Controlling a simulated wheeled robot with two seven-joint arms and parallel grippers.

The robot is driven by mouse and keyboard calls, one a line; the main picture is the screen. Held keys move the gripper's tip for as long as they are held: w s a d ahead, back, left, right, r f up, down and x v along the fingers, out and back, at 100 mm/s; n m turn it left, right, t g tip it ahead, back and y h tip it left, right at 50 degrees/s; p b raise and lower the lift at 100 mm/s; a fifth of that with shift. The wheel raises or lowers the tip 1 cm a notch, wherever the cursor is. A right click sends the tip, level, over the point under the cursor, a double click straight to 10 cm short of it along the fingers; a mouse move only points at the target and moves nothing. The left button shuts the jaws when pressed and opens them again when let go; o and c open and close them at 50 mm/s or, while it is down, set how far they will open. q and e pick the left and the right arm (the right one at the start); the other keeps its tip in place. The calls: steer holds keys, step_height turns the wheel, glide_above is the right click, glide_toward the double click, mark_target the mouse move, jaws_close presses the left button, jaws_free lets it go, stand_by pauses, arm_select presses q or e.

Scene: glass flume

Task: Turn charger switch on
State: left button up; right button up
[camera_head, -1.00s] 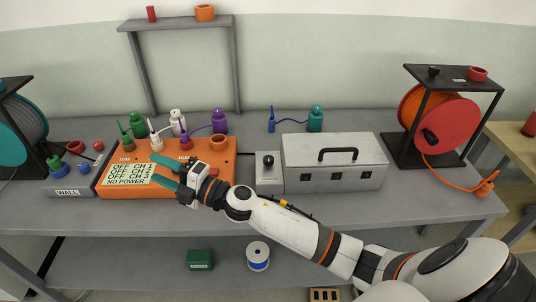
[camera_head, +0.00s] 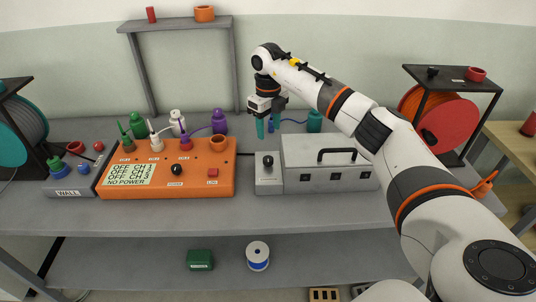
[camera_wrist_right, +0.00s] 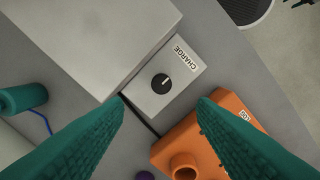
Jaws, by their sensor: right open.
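The charger switch is a black rotary knob (camera_head: 267,161) on a small light-grey box (camera_head: 268,187), joined to the left end of a larger grey case (camera_head: 330,150) with a black handle. In the right wrist view the knob (camera_wrist_right: 161,83) sits beside a "CHARGE" label, with a white mark pointing toward the label side. My right gripper (camera_head: 266,128) points down above and behind the small box, apart from the knob. Its teal fingers (camera_wrist_right: 160,125) are open and empty, with the knob ahead of the gap between them. My left gripper is not in view.
An orange box (camera_head: 200,185) with a "NO POWER" display, a black knob and several plugs stands just left of the small box. A teal plug (camera_head: 314,120) with a blue cable lies behind the case. A red cable reel (camera_head: 440,120) stands at right.

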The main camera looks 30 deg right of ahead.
mark_target(268, 158)
step_height(268, 158, down, 11)
steer(key=shift+f+p, duration=0.1)
steer(key=shift+p, duration=1.05)
steer(key=shift+c, duration=0.2)
steer(key=shift+a, duration=0.1)
steer(key=c, duration=0.9)
steer(key=shift+c, duration=0.2)
